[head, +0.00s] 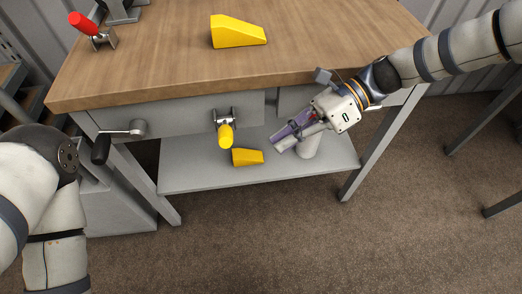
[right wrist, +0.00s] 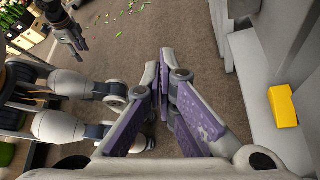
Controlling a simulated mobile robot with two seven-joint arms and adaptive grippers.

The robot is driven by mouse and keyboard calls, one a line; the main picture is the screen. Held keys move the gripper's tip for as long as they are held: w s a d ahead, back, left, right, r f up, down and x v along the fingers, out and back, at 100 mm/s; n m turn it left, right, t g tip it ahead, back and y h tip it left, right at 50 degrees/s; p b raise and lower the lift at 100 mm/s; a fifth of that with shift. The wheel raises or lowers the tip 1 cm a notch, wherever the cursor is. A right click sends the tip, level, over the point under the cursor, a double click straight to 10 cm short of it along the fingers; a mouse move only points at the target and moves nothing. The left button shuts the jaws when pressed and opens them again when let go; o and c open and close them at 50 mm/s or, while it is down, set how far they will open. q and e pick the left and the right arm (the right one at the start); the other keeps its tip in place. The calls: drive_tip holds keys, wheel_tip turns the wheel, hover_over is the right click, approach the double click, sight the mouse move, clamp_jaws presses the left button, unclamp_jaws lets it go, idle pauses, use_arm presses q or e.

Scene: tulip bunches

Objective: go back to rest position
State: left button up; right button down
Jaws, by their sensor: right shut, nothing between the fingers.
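My right gripper (head: 276,146) reaches in from the right in the head view, in front of the workbench (head: 170,81) and below its top. Its purple-padded fingers are closed together and hold nothing. In the right wrist view the same fingers (right wrist: 166,62) meet at their tips, with brown carpet beyond. My left arm (head: 38,200) shows at the left edge of the head view, its gripper outside that picture. A dark gripper (right wrist: 72,38), apparently my left one, shows small at the upper left of the right wrist view; its opening is unclear.
A yellow wedge (head: 236,32) and a red-handled clamp (head: 90,30) are on the bench top. Another yellow block (head: 248,157) lies on the lower shelf (head: 190,178), near my right gripper. A yellow-handled clamp (head: 225,130) and a crank (head: 118,140) stick out in front. Carpet in front is clear.

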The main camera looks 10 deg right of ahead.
drive_tip(key=s+d+f+n+g+h+p, duration=0.1)
drive_tip(key=s+f+n+h+p, duration=0.15)
drive_tip(key=s+f, duration=0.45)
drive_tip(key=s+d+f+n+h+p, duration=0.1)
drive_tip(key=s+f+n+h, duration=0.35)
drive_tip(key=s, duration=0.45)
use_arm(q)
drive_tip(key=w+r+t+p, duration=0.2)
drive_tip(key=w+r+p, duration=0.1)
drive_tip(key=w+r, duration=0.4)
drive_tip(key=shift+w+r+t+p, duration=0.15)
drive_tip(key=shift+r+t+p, duration=0.25)
drive_tip(key=shift+r, duration=0.2)
use_arm(e)
drive_tip(key=s+d+n+h, duration=0.1)
drive_tip(key=s+d+n, duration=0.2)
drive_tip(key=s, duration=0.3)
drive_tip(key=s+d+r+n+t+h, duration=0.1)
drive_tip(key=s+d+n+h, duration=0.1)
drive_tip(key=s+d+n, duration=0.2)
drive_tip(key=s+d+r+n+h, duration=0.1)
drive_tip(key=s+d+n+h, duration=0.1)
drive_tip(key=s+n, duration=0.4)
drive_tip(key=s+d, duration=0.1)
drive_tip(key=s, duration=0.2)
drive_tip(key=shift+s+d+t, duration=0.15)
drive_tip(key=shift+s+t, duration=0.15)
drive_tip(key=shift+s, duration=0.05)
